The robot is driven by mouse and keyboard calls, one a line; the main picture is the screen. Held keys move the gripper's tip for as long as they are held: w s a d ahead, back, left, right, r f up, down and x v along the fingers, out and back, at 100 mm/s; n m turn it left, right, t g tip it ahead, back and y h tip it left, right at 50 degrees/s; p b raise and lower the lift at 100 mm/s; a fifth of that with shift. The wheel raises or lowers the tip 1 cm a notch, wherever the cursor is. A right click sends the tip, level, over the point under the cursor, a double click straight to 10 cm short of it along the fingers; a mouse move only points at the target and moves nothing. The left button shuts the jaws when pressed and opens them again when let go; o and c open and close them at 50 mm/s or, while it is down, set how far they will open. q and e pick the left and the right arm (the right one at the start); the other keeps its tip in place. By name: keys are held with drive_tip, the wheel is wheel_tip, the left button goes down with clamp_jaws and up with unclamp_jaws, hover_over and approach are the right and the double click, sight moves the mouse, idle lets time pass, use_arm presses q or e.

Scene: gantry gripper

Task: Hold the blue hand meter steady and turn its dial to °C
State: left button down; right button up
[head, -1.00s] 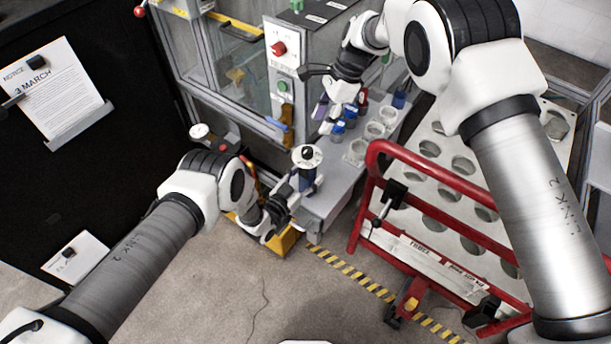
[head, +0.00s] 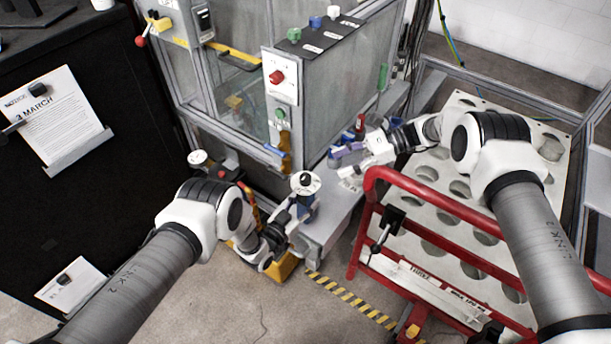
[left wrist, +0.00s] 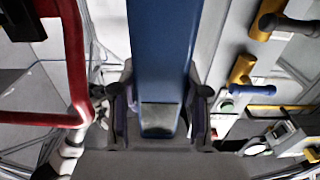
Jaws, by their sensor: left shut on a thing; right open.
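The blue hand meter (head: 307,203) stands upright at the near end of the grey bench. Its round white dial face with a black knob (head: 305,182) points up; the dial markings are too small to read. My left gripper (head: 296,212) is shut on the meter's body from the left. In the left wrist view the blue meter body (left wrist: 160,60) sits between both fingers of the left gripper (left wrist: 160,112). My right gripper (head: 348,160) is open, to the upper right of the dial and apart from it.
A red rail (head: 440,195) and a pale rack with round holes (head: 455,215) stand at the right. A machine cabinet with a red knob (head: 277,77) stands behind the meter. A posted notice (head: 52,120) is at the left.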

sight(307, 175)
drive_tip(key=x, duration=1)
drive_tip(key=shift+a+f, duration=0.15)
drive_tip(key=shift+a, duration=0.2)
clamp_jaws()
